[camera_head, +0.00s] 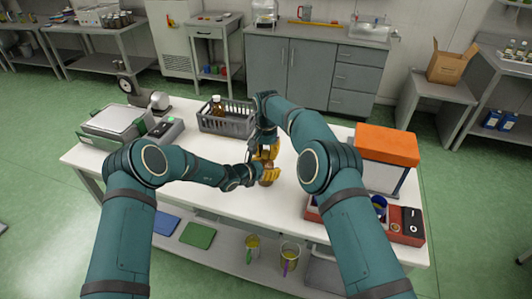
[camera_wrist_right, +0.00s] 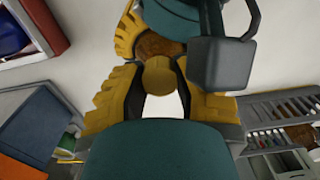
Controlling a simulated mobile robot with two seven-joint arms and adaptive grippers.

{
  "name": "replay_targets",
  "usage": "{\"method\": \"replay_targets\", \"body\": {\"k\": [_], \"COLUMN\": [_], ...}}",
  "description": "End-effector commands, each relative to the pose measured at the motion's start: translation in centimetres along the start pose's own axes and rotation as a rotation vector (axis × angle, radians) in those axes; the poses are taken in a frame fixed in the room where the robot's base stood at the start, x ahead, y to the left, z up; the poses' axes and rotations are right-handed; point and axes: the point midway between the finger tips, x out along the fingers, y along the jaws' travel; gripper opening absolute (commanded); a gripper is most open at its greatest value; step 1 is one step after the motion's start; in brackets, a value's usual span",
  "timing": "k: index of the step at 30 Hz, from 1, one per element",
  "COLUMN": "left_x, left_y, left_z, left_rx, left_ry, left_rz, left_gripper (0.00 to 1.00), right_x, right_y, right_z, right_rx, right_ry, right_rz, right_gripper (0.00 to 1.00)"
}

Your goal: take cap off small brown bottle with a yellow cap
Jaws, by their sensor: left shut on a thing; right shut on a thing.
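The small brown bottle (camera_head: 267,181) is above the white table (camera_head: 225,180) in the head view, mostly hidden by my grippers. My left gripper (camera_head: 268,174) comes from the left and is shut on the bottle. My right gripper (camera_head: 266,153) reaches down from above and is shut on the yellow cap. In the right wrist view the round yellow cap (camera_wrist_right: 158,76) sits between the right fingers (camera_wrist_right: 158,85). The brown bottle (camera_wrist_right: 157,45) shows just beyond it, beside the left gripper's yellow fingers. I cannot tell whether cap and bottle touch.
A grey crate (camera_head: 225,124) holding a brown bottle with a pale cap (camera_head: 217,105) stands behind the grippers. A scale (camera_head: 118,122) is at the left. An orange-topped case (camera_head: 387,145) and a red tray (camera_head: 312,210) are at the right. The front middle table is clear.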

Motion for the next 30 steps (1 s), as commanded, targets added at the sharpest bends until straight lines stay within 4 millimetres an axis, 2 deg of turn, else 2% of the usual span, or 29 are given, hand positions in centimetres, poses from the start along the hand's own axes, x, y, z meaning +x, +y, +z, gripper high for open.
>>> {"method": "replay_targets", "body": {"k": [2, 3, 4, 5, 17, 27, 28, 30], "left_x": [0.0, 0.0, 0.0, 0.0, 0.0, 0.0, 0.0, 0.0], "left_y": [0.0, 0.0, 0.0, 0.0, 0.0, 0.0, 0.0, 0.0], "left_z": [0.0, 0.0, 0.0, 0.0, 0.0, 0.0, 0.0, 0.0], "left_rx": [0.000, 0.000, 0.000, 0.000, 0.000, 0.000, 0.000, 0.000], "left_ry": [0.001, 0.001, 0.001, 0.001, 0.001, 0.001, 0.001, 0.001], "left_rz": [0.000, 0.000, 0.000, 0.000, 0.000, 0.000, 0.000, 0.000], "left_gripper": [0.00, 0.00, 0.00, 0.00, 0.00, 0.00, 0.00, 0.00], "right_x": [0.0, 0.0, 0.0, 0.0, -0.4, -4.2, -4.4, -4.5], "right_y": [0.0, 0.0, 0.0, 0.0, 0.0, 0.0, 0.0, 0.0], "right_z": [0.0, 0.0, 0.0, 0.0, 0.0, 0.0, 0.0, 0.0], "right_rx": [0.001, 0.001, 0.001, 0.001, 0.003, 0.004, 0.004, 0.004], "right_ry": [0.000, 0.000, 0.000, 0.000, 0.001, 0.001, 0.000, 0.000], "right_rz": [0.000, 0.000, 0.000, 0.000, 0.000, 0.000, 0.000, 0.000], "right_gripper": [0.00, 0.37, 0.48, 0.54, 0.54, 0.54, 0.60, 0.60]}}
